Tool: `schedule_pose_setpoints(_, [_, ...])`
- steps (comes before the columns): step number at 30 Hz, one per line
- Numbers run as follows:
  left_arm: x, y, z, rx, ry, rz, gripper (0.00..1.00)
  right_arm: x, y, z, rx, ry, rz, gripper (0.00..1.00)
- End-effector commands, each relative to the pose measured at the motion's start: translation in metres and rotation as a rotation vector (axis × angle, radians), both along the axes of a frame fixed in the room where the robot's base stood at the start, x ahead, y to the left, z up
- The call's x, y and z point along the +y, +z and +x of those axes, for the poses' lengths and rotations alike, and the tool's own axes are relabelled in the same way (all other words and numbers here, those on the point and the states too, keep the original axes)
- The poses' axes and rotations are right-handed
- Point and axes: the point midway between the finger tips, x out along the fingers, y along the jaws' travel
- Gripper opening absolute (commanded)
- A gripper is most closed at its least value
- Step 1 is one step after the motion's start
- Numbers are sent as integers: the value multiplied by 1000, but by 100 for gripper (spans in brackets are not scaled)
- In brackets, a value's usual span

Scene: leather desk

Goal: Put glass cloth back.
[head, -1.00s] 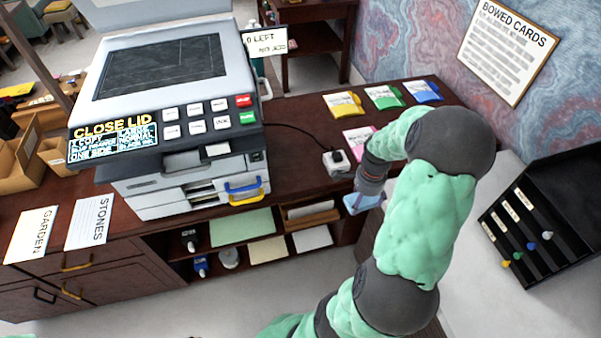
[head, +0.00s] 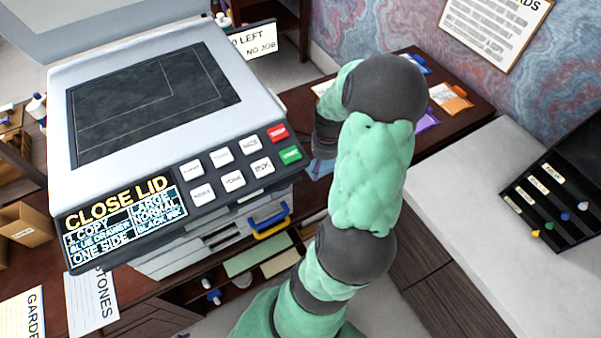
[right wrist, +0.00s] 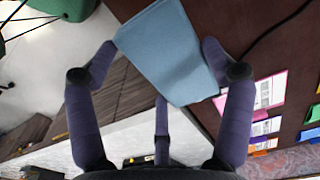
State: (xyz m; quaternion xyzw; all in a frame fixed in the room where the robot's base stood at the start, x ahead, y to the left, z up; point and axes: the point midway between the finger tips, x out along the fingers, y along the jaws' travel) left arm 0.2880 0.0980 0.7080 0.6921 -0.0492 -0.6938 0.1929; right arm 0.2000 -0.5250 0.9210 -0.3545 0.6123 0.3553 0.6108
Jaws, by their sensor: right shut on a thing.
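The glass cloth is a folded light-blue cloth (right wrist: 170,55). In the right wrist view my right gripper (right wrist: 160,58) is shut on it, with fingers at its left and right edges and a third below. The cloth is above or at the dark wooden desk; I cannot tell if it touches. In the head view only a small blue piece of cloth (head: 321,168) shows below my dark wrist, and my arm hides most of the gripper. The copier (head: 150,95) stands left of my arm, its glass exposed and its screen reading CLOSE LID. My left gripper is not in view.
Coloured packets, including an orange one (head: 452,98) and a purple one (head: 428,120), lie on the desk right of my arm. A black rack (head: 560,190) stands on the pale counter at right. A dark cable (right wrist: 275,32) crosses the desk near the cloth.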

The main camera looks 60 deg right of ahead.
Motion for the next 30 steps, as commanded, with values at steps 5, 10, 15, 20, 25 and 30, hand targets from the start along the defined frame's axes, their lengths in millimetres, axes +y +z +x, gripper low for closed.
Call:
schedule_pose_setpoints(5, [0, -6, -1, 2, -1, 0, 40, 1, -19, -1, 2, 0, 3, 51])
schedule_pose_setpoints(10, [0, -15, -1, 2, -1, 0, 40, 0, -49, -1, 2, 0, 2, 51])
schedule_pose_setpoints(15, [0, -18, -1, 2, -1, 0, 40, 0, -63, 0, 0, 0, 0, 51])
schedule_pose_setpoints(20, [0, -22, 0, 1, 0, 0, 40, 0, -75, 0, 0, 0, 1, 51])
schedule_pose_setpoints(25, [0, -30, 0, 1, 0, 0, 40, 1, -98, -1, 2, 1, 2, 51])
schedule_pose_setpoints(30, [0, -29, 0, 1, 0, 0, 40, 0, -100, 0, 0, 0, 0, 51])
